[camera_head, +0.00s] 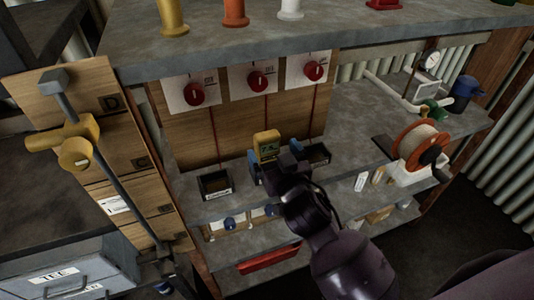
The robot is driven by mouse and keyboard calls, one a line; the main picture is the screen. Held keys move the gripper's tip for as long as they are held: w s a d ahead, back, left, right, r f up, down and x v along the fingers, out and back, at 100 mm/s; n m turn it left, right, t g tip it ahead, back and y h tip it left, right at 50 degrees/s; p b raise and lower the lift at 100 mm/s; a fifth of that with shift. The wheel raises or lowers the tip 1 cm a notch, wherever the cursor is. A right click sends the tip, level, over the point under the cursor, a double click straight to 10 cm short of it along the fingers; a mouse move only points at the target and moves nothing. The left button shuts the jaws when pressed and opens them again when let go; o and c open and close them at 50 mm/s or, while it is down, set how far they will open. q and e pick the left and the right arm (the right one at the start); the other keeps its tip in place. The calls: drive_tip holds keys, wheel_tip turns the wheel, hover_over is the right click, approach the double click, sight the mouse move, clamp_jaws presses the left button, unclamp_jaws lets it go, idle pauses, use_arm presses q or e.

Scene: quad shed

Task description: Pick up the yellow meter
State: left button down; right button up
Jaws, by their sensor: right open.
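The yellow meter (267,144) stands upright on the grey shelf below the red rotary switches, with a small screen on its face. My right gripper (272,167) is just in front of the meter, with its dark arm coming from the lower right. The fingers are apart, and they hide the lower part of the meter. I cannot tell whether they touch it. My left gripper is not in view.
Small black bins (216,184) and (318,155) stand on either side of the gripper. An orange cable reel (418,143) is at the right. A yellow clamp on a grey bar (75,150) is at the left. An upper shelf (330,28) overhangs behind.

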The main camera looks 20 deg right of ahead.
sight(270, 144)
drive_tip(key=shift+w+f, duration=0.15)
drive_tip(key=shift+w, duration=1.2)
drive_tip(key=shift+w+f, duration=0.1)
drive_tip(key=shift+w, duration=1.25)
drive_tip(key=shift+r, duration=0.1)
drive_tip(key=c, duration=1.5)
